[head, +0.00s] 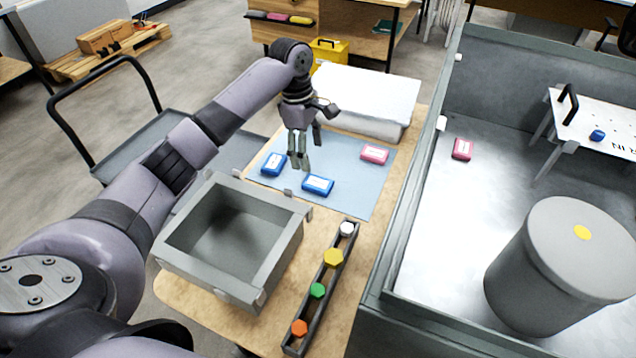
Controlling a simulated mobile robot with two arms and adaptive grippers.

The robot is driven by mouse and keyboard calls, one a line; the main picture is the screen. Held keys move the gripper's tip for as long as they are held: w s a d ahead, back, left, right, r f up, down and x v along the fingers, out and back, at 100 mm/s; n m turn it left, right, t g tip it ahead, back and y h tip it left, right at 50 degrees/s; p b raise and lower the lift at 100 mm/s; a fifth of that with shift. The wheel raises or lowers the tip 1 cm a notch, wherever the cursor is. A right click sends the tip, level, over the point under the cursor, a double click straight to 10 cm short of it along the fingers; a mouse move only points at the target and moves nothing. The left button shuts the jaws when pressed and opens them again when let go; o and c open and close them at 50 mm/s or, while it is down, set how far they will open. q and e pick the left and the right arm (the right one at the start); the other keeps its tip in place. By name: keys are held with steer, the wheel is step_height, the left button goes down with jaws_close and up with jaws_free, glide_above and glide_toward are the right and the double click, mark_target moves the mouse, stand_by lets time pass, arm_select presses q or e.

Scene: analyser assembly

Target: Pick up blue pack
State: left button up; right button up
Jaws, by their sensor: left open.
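Two blue packs with white labels lie on the light blue mat (348,202) on the wooden table. One blue pack (273,164) is at the mat's left, the other blue pack (317,185) is nearer its front middle. My left gripper (302,166) is open and points down above the mat, between and slightly behind the two packs. It appears empty. A pink pack (374,153) lies on the mat to the right. My right gripper is not in view.
A grey open box (283,252) and a narrow rack with coloured caps (333,258) stand in front of the mat. A white block (365,98) is behind it.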

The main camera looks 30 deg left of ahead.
arm_select(q)
glide_above(318, 182)
steer(key=a, duration=0.1)
steer(key=f, duration=0.4)
steer(key=shift+s+a+f, duration=0.15)
steer(key=shift+a, duration=0.05)
steer(key=shift+d+f, duration=0.1)
steer(key=shift+f, duration=0.3)
steer(key=f, duration=0.3)
steer(key=shift+d+f, duration=0.3)
steer(key=shift+d, duration=0.1)
steer(key=shift+d+f, duration=0.1)
steer(key=shift+f, duration=0.4)
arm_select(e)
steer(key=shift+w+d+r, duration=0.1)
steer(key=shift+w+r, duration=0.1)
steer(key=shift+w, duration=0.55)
arm_select(q)
steer(key=shift+c, duration=0.4)
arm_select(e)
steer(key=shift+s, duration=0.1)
arm_select(q)
steer(key=c, duration=1.2)
steer(key=shift+o, duration=0.2)
steer(key=shift+r, duration=0.1)
